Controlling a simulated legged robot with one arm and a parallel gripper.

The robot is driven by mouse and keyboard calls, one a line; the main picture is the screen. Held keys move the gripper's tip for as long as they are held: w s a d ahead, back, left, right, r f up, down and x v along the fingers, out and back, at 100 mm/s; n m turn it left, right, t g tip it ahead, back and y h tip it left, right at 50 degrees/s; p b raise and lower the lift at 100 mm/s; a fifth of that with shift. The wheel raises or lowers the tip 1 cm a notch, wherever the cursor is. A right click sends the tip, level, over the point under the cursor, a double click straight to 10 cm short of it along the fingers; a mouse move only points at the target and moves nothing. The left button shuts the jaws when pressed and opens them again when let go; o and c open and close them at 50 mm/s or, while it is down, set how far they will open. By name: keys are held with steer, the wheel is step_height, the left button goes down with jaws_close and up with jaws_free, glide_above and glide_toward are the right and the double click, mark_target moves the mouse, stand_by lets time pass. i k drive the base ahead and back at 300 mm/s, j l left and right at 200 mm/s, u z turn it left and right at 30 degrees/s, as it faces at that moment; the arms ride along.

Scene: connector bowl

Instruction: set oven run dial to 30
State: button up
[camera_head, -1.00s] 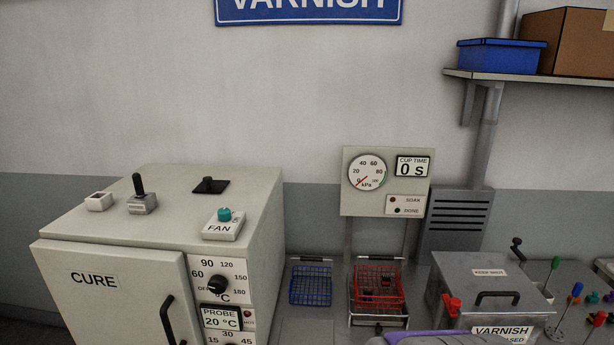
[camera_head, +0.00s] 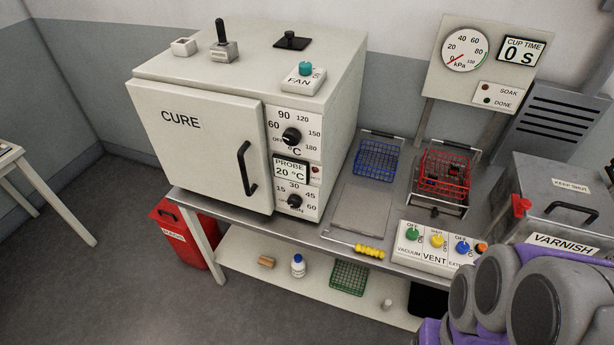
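The white CURE oven (camera_head: 200,150) stands on the left part of the metal bench with its door shut. The run dial (camera_head: 294,201) is a black knob low on its front panel, ringed by the marks 15, 30, 45 and 60. Its exact pointer setting is too small to tell. Above it the probe display (camera_head: 290,171) reads 20 °C, and the temperature dial (camera_head: 291,136) sits higher up. My arm's grey and purple links show at the lower right, apart from the oven. My gripper is not in view.
A blue basket (camera_head: 376,160) and a red basket (camera_head: 445,172) with dark parts stand right of the oven. A vent switch box (camera_head: 430,257) and a yellow-handled tool (camera_head: 368,251) lie near the bench's front edge. The varnish tank (camera_head: 566,195) is at right. Floor in front left is clear.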

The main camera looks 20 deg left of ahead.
mark_target(294, 201)
steer(key=k+j+z, duration=0.6)
steer(key=k, duration=0.2)
